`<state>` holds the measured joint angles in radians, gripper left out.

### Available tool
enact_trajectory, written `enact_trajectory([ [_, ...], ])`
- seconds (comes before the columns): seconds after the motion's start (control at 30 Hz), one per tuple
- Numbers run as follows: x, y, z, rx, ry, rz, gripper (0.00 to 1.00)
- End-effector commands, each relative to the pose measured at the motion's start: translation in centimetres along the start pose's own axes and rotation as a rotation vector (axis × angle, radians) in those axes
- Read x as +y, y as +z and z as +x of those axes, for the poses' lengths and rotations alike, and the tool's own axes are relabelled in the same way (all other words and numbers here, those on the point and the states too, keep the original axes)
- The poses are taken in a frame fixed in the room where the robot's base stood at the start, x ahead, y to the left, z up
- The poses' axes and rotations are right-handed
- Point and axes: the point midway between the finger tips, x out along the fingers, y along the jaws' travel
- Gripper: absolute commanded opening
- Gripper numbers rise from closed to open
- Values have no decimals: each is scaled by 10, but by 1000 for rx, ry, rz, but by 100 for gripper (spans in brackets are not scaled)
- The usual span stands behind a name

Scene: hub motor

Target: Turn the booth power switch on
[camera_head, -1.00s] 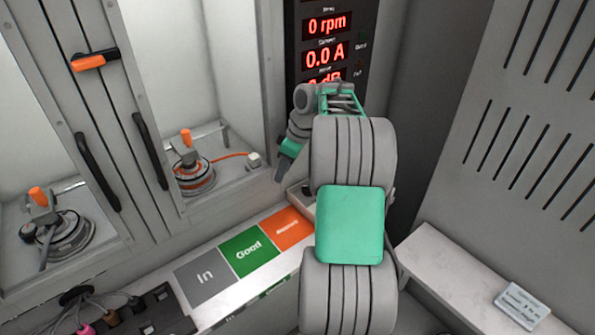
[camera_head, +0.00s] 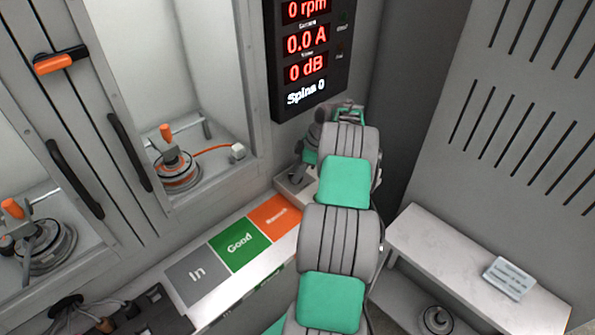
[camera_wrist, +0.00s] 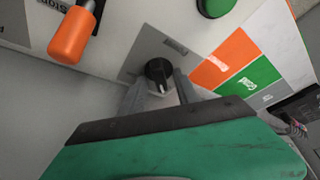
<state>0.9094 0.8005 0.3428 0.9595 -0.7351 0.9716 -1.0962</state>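A black rotary knob (camera_wrist: 158,71) with a pale pointer mark sits on a grey plate (camera_wrist: 150,48) in the wrist view; I take it to be the booth power switch. My gripper (camera_wrist: 161,82) is open, with its two grey fingers on either side of the knob's near edge. Whether they touch it cannot be told. In the head view my arm hides the knob and most of my gripper, which is low by the booth wall, beyond the orange bin label.
An orange handle (camera_wrist: 70,35) and a green button (camera_wrist: 212,5) are near the knob. Grey, green and orange labels (camera_head: 238,243) line the ledge. The display (camera_head: 306,60) reads 0 rpm, 0.0 A, 0 dB. A white shelf (camera_head: 440,255) stands at right.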

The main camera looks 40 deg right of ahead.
Motion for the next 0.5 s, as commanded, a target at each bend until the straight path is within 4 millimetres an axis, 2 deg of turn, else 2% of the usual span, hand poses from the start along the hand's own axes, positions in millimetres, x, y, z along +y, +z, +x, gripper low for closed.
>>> enact_trajectory([
  [0.17,0,1,0,0,1,2,36],
  [0.5,0,1,-1,0,0,2,8],
])
